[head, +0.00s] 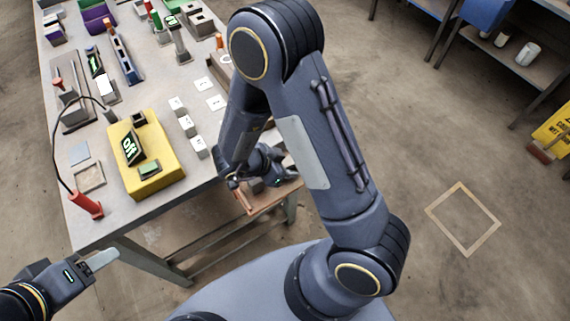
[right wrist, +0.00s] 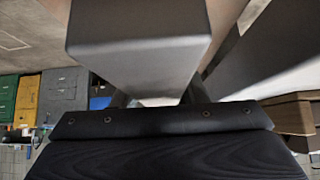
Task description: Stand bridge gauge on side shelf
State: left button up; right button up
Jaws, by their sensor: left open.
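My right gripper (head: 258,178) is low beside the table's right edge, partly hidden by my own arm. It is at a small grey piece (head: 257,186), which looks like the bridge gauge, right over the brown side shelf (head: 262,207). In the right wrist view a large grey block (right wrist: 140,45) fills the space between the fingers (right wrist: 152,98), which look shut on it. I cannot tell whether the gauge touches the shelf. My left gripper (head: 103,260) is open and empty at the lower left, off the table's front edge.
The grey table (head: 90,232) carries a yellow box (head: 150,175), a red-handled tool (head: 87,206) on a black cable, white labelled blocks (head: 188,126) and several fixtures. A yellow sign (head: 553,132) stands at the far right. The floor right of my arm is mostly clear.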

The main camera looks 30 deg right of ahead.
jog(key=shift+o, duration=1)
